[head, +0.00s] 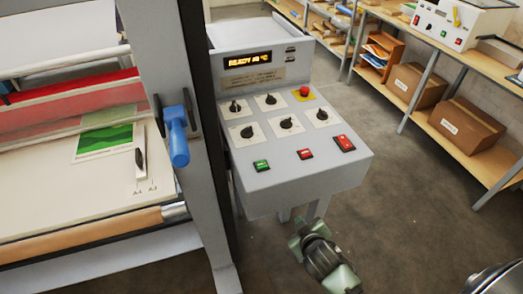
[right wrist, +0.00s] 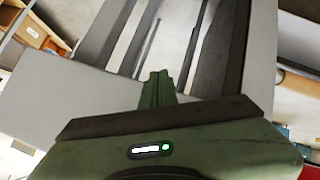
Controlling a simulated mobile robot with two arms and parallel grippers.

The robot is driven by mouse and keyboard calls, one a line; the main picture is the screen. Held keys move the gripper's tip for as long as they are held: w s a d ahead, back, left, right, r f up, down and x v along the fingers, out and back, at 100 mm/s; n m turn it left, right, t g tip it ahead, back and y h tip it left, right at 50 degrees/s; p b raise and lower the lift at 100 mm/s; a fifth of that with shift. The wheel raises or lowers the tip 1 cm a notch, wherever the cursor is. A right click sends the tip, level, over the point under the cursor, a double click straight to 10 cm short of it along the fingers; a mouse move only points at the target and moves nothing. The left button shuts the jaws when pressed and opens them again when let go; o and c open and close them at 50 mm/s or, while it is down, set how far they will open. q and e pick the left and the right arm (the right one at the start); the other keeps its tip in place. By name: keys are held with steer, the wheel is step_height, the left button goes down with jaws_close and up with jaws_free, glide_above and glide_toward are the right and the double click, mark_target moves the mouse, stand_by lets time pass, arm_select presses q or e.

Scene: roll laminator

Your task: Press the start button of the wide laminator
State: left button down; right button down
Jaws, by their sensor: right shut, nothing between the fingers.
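The wide laminator (head: 60,195) fills the left of the head view, with a grey control console (head: 300,180) on its right side. The console has a lit display (head: 248,61), several black knobs and a red stop knob (head: 304,91) on yellow. Along its front edge are a green button (head: 261,165), a red button (head: 305,154) and a red switch (head: 345,143). My right gripper (head: 304,232) is shut and empty, just below the console's front edge in the picture, apart from the green button. Its closed fingers (right wrist: 157,88) show in the right wrist view. My left gripper is out of view.
A grey upright post (head: 173,60) with a blue handle (head: 177,140) stands left of the console. A green print (head: 105,137) lies on the laminator's feed table. Shelves at right hold brown boxes (head: 465,122) and a white device (head: 460,22). The floor before the console is clear.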

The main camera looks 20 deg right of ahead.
steer(key=w+r+t+h+p, duration=0.1)
steer(key=w+r+t+p, duration=0.15)
steer(key=r, duration=1.25)
steer(key=w+r+t+p, duration=0.2)
steer(key=r+t+p, duration=0.1)
steer(key=r, duration=1.1)
steer(key=w+a+r+n+t+y, duration=0.4)
steer(key=r+n+t, duration=0.15)
steer(key=r, duration=0.45)
steer(key=a+r+n+g+y, duration=0.4)
steer(key=a+n+g+y, duration=0.3)
steer(key=a+n+y, duration=0.95)
steer(key=w+d+f+n+g+h, duration=0.2)
steer(key=d+f+n+g+h, duration=0.1)
steer(key=d+f+h, duration=0.3)
steer(key=w+d+f+n+g+h, duration=0.2)
steer(key=d+f+n+g+h, duration=0.1)
steer(key=d+f+n+h, duration=0.2)
step_height(320, 180, down, 4)
steer(key=shift+w+d+r+g+h, duration=0.15)
steer(key=shift+w+d+g+h, duration=0.25)
steer(key=shift+d, duration=0.7)
